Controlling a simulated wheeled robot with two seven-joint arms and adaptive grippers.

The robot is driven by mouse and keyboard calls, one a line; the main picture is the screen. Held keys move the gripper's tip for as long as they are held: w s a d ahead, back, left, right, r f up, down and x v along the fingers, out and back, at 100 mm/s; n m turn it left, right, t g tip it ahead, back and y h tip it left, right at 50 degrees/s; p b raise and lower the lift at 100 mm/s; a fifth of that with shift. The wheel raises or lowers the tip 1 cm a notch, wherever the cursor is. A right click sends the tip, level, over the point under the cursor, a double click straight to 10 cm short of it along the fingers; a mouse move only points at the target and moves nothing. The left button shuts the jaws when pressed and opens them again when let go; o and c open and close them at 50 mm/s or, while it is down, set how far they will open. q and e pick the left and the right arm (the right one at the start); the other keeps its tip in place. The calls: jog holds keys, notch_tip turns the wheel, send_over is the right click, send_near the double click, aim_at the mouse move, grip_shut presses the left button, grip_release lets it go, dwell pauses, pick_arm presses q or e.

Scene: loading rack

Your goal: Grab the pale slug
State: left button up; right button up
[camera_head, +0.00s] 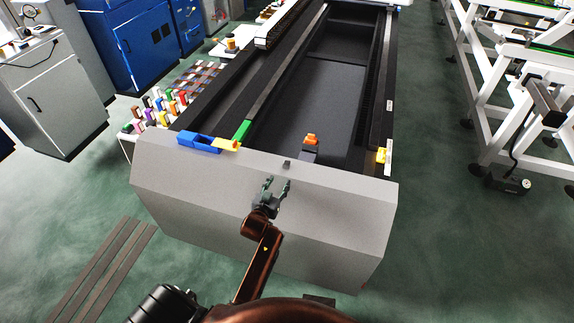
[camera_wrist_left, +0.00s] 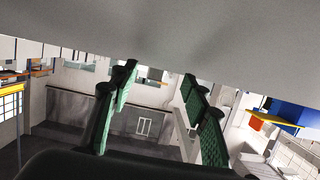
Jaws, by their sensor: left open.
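My left gripper (camera_head: 278,186) is open and empty in front of the machine's light grey front cover. A small dark grey block (camera_head: 287,163) sits on the cover's top edge, just beyond the fingertips and apart from them. I cannot make out a slug that is clearly pale. Several small coloured pieces (camera_head: 160,108), some of them whitish, stand on a rack at the left, far from the gripper. In the left wrist view the two green fingers (camera_wrist_left: 160,73) stand apart with nothing between them. My right gripper is not in view.
The grey front cover (camera_head: 250,215) lies close under the arm. On its far edge are a blue holder (camera_head: 199,142), a yellow piece (camera_head: 226,145) and a green piece (camera_head: 242,131). An orange-topped piece (camera_head: 311,139) stands inside the dark bed (camera_head: 320,100). White frames (camera_head: 480,85) stand at the right.

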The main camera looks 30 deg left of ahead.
aim_at(286, 164)
pick_arm(q)
jog(key=shift+w+a+r+t, duration=0.1)
jog(key=shift+w+r+t, duration=0.4)
jog(key=shift+w+r, duration=0.65)
jog(key=x, duration=0.6)
jog(key=shift+w+a+r, duration=0.2)
jog(key=shift+w+a+f, duration=0.1)
jog(key=shift+w+f, duration=0.1)
jog(key=shift+w, duration=0.25)
jog(key=shift+c, duration=0.5)
grip_shut()
